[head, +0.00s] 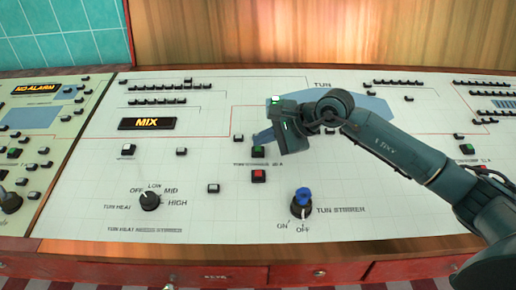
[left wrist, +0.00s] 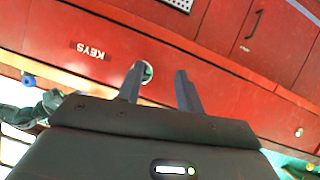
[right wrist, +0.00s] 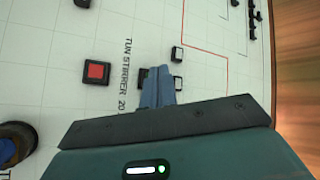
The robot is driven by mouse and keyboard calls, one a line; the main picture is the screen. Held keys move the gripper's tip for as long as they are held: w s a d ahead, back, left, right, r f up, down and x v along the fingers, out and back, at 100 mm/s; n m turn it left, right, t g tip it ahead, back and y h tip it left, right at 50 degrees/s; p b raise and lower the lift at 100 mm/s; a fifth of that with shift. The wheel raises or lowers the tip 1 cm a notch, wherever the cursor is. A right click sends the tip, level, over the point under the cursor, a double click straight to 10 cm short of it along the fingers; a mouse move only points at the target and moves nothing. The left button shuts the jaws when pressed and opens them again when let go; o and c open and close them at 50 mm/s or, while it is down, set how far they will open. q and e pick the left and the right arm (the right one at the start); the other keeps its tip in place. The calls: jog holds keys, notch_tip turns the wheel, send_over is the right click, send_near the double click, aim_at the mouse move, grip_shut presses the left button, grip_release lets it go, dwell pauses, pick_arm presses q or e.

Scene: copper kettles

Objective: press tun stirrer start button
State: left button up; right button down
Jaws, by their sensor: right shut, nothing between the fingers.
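The green start button (head: 258,152) sits in a black frame on the white panel, just above the label "TUN STIRRER 20 A". A red button (head: 258,174) is below that label; it also shows in the right wrist view (right wrist: 97,71). My right gripper (head: 262,137) is shut and empty, its fingertips right at the green button's upper edge. In the right wrist view the fingers (right wrist: 158,84) hide most of a black-framed button (right wrist: 143,76). I cannot tell whether they touch it. My left gripper (left wrist: 158,76) is open and empty before the red cabinet front.
A tun stirrer knob (head: 302,200) with a blue handle stands up from the panel, lower right of the buttons. A tun heat knob (head: 149,201) is at left. A lit MIX display (head: 147,124) and small buttons surround them. A red drawer (left wrist: 100,55) is labelled KEYS.

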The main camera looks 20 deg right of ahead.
dwell(0.4)
jog(key=shift+w+f+b, duration=0.1)
jog(key=shift+f+b, duration=0.3)
jog(key=shift+b, duration=0.2)
jog(key=shift+f+b, duration=0.4)
jog(key=shift+b, duration=0.05)
dwell(0.4)
dwell(0.3)
jog(key=shift+r+p, duration=0.3)
jog(key=shift+r, duration=0.5)
jog(key=r+p, duration=0.1)
jog(key=r, duration=0.1)
jog(key=s+r+p, duration=0.1)
jog(key=r, duration=0.2)
jog(key=shift+s+a, duration=0.1)
jog(key=shift+f, duration=0.1)
dwell(0.5)
